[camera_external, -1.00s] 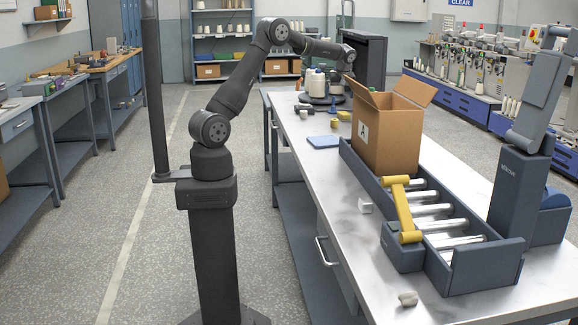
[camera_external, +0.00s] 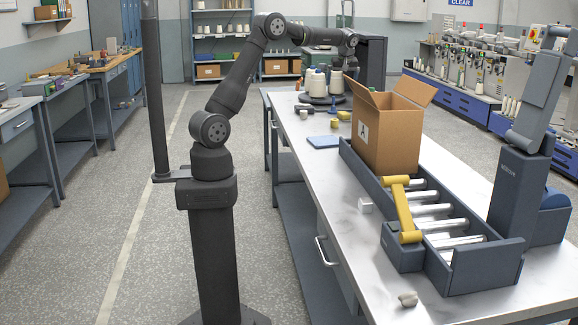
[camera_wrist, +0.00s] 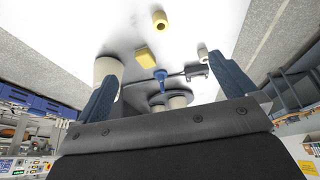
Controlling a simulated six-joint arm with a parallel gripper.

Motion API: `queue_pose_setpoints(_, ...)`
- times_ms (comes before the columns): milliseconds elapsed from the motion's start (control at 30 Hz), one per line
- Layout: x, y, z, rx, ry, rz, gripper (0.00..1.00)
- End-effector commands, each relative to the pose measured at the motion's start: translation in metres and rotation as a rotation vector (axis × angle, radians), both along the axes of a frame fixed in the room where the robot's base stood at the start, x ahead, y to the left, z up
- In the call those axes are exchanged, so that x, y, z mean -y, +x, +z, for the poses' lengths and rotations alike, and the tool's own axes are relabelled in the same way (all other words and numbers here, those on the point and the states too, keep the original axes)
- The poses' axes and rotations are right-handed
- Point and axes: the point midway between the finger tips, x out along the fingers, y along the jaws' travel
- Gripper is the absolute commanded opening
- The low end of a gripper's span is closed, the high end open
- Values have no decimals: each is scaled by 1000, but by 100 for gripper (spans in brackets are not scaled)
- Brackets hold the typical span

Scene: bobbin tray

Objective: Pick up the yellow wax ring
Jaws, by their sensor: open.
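The yellow wax ring (camera_wrist: 160,21), short with a dark hole in its middle, lies on the pale tabletop near the top of the wrist view. In the external view it is the small yellow piece (camera_external: 334,123) on the steel bench, left of the brown box. My gripper (camera_wrist: 167,72) is open, its two blue-grey fingers wide apart with nothing clasped between them. The ring is beyond the fingertips and apart from them. In the external view my gripper is at the far end of the arm, above the bench's back; its fingers are hard to make out there.
A yellow block (camera_wrist: 145,54) lies close to the ring; a blue piece (camera_wrist: 161,76) stands behind it. White cones (camera_external: 318,82) stand on a dark round base. A blue pad (camera_external: 324,142), an open cardboard box (camera_external: 386,140) and a roller tray (camera_external: 472,265) occupy the bench.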

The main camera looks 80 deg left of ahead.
Motion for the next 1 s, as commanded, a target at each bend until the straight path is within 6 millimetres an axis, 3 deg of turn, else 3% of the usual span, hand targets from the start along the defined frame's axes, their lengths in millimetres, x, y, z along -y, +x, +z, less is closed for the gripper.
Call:
queue_pose_setpoints(200,0,0,0,0,0,0,100)
queue_pose_setpoints(400,0,0,0,0,0,0,61)
queue_pose_setpoints(700,-2,-1,-3,-2,-3,-15,61)
queue_pose_setpoints(1000,-32,-24,-47,-4,-16,-315,61)
